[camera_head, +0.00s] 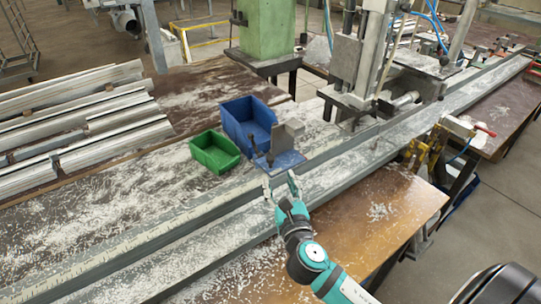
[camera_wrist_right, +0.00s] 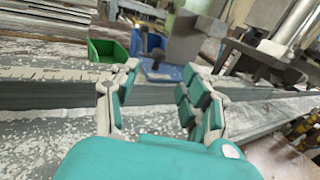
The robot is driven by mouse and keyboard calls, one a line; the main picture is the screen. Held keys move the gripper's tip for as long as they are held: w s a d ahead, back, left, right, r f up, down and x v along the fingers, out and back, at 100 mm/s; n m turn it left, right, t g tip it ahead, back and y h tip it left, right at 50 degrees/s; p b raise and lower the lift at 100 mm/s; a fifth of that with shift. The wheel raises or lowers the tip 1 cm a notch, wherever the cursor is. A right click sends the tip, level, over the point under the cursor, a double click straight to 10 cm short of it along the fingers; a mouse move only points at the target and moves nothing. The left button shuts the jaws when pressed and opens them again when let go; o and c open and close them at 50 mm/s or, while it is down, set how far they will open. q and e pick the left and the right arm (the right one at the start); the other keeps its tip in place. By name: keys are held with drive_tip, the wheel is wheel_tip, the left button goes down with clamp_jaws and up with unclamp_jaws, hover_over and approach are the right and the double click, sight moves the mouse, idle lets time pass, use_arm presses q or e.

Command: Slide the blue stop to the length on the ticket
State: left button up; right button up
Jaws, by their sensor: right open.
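The blue stop (camera_head: 283,161), a blue plate with a grey block and a dark knob on it, sits on the long rail (camera_head: 160,232) in the head view. In the right wrist view the blue stop (camera_wrist_right: 163,71) lies just beyond my fingers. My right gripper (camera_head: 280,186) is open and empty, in front of the stop on the near side of the rail. The right gripper (camera_wrist_right: 158,88) also shows in the wrist view, fingers apart. A scale strip (camera_head: 130,243) runs along the rail. I cannot make out a ticket. My left gripper is not in view.
A green bin (camera_head: 214,153) and a blue bin (camera_head: 247,122) stand behind the stop. Aluminium profiles (camera_head: 80,125) lie at the left. A machine column (camera_head: 350,65) stands over the rail to the right, with a yellow clamp (camera_head: 432,145) nearby. White chips cover the bench.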

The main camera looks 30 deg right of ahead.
sight(271, 164)
drive_tip(key=p+x, duration=0.1)
drive_tip(key=x, duration=0.9)
drive_tip(key=shift+w, duration=0.1)
drive_tip(key=c, duration=0.9)
clamp_jaws()
drive_tip(key=shift+w+a+f, duration=0.1)
drive_tip(key=shift+w+f, duration=0.1)
drive_tip(key=shift+f, duration=0.15)
